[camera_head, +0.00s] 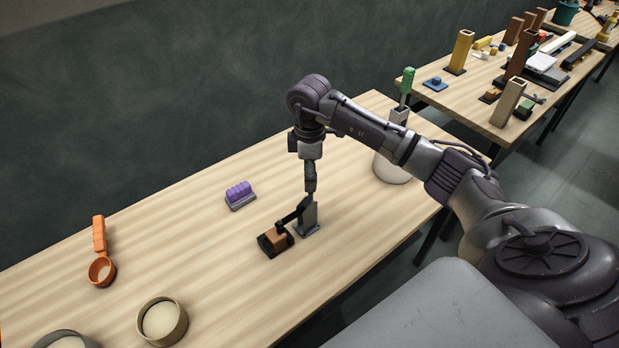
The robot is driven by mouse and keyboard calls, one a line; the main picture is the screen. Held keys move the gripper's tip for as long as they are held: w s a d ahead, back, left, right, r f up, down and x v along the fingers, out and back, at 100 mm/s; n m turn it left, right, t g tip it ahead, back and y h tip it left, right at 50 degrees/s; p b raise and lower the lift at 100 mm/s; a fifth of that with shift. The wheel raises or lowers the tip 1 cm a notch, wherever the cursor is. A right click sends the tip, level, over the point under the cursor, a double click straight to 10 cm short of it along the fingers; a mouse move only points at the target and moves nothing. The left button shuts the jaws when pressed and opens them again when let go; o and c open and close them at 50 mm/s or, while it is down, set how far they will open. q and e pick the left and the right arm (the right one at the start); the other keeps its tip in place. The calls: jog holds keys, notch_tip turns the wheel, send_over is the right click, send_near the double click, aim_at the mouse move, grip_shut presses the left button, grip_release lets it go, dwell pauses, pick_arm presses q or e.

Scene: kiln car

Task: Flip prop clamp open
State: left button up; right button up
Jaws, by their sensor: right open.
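The prop clamp (309,217) stands on the light wooden table, right of the table's middle. It has a grey upright bracket on a small base plate, and a dark arm reaches from it to the left. That arm ends over a brown block (276,239) in a dark holder; I cannot tell whether it touches the block. My right gripper (310,190) points down at the top of the clamp, with its jaws open. It is too small to tell whether a finger touches the clamp. My left gripper is out of view.
A purple brush-like block (239,195) lies left of the clamp. An orange scoop (101,255) and a round bowl (162,320) are further left. A pale round container (393,168) stands behind my right arm. The wood between brush and bowl is clear.

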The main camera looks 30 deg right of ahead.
jog(key=shift+f, duration=1.45)
jog(key=shift+c, duration=0.3)
grip_shut()
